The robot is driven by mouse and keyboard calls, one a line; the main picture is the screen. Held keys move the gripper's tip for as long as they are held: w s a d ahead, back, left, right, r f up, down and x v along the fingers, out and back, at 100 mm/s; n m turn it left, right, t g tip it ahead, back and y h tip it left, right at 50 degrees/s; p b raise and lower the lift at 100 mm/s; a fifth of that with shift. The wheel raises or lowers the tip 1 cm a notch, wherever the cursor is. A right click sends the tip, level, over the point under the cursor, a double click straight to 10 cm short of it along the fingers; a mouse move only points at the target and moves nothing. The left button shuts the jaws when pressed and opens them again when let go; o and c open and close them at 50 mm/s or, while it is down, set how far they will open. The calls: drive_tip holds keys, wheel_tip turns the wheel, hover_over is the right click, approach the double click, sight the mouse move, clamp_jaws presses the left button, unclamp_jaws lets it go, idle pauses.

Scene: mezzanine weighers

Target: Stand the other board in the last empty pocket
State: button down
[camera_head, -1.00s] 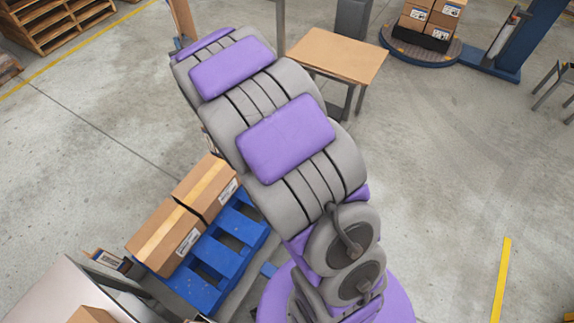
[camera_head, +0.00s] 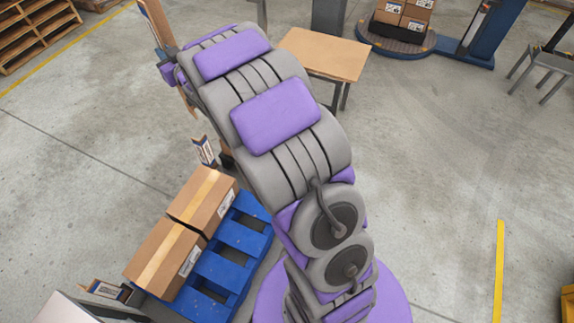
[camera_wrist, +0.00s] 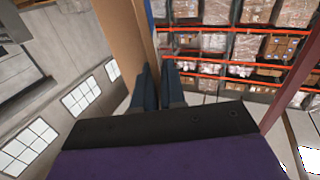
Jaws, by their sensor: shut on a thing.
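A long brown board (camera_head: 153,22) is held at the far end of my arm, at the upper left of the head view. It looks upright or slightly tilted, and its lower end shows just left of the arm. In the wrist view the board (camera_wrist: 126,35) runs up from the fingers. My gripper (camera_wrist: 160,78) is shut on it with two dark fingers. In the head view the gripper is mostly hidden by my arm. Two small labelled pieces stand beside the blue pallet (camera_head: 241,237): one behind (camera_head: 205,151), one at front left (camera_head: 106,289). I cannot tell which pocket is empty.
Two taped cartons (camera_head: 187,228) sit along the pallet's left side; its right slats are bare. A wooden-topped table (camera_head: 325,54) stands beyond my arm. A turntable with cartons (camera_head: 405,38) is at the back right. Wooden pallets (camera_head: 35,35) are at upper left. Floor left is clear.

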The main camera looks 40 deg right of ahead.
drive_tip(key=s+d+f+n+g+y+b, duration=0.1)
drive_tip(key=s+f+n+g+y+b, duration=0.25)
drive_tip(key=f, duration=0.75)
drive_tip(key=s+f+n+g+y+b, duration=0.1)
drive_tip(key=s+f+n+y+b, duration=0.35)
drive_tip(key=f, duration=0.65)
drive_tip(key=w+d+f+m+t+h+b, duration=0.1)
drive_tip(key=w+d+f+m+t+h, duration=0.1)
drive_tip(key=w+d+f+m+h, duration=0.35)
drive_tip(key=w+d+f+m+t+h+b, duration=0.1)
drive_tip(key=w+d+f+m+t+h, duration=0.2)
drive_tip(key=d+f+m+h, duration=0.5)
drive_tip(key=s+d+f+m+g+h, duration=0.2)
drive_tip(key=s+f+h, duration=0.15)
drive_tip(key=f, duration=0.25)
drive_tip(key=s+d+f+m+g+h, duration=0.1)
drive_tip(key=s+d+f+g+h, duration=0.15)
drive_tip(key=f+h, duration=0.2)
drive_tip(key=s+d+f+m+g+h, duration=0.2)
drive_tip(key=s+m, duration=0.1)
drive_tip(key=s, duration=0.4)
drive_tip(key=s+d+f+m+g+h, duration=0.2)
drive_tip(key=s+f+m+g+h, duration=0.1)
drive_tip(key=s, duration=0.3)
wheel_tip(320, 180, down, 17)
drive_tip(key=b, duration=0.4)
drive_tip(key=shift+s+d+f, duration=0.15)
drive_tip(key=shift+d+f, duration=0.05)
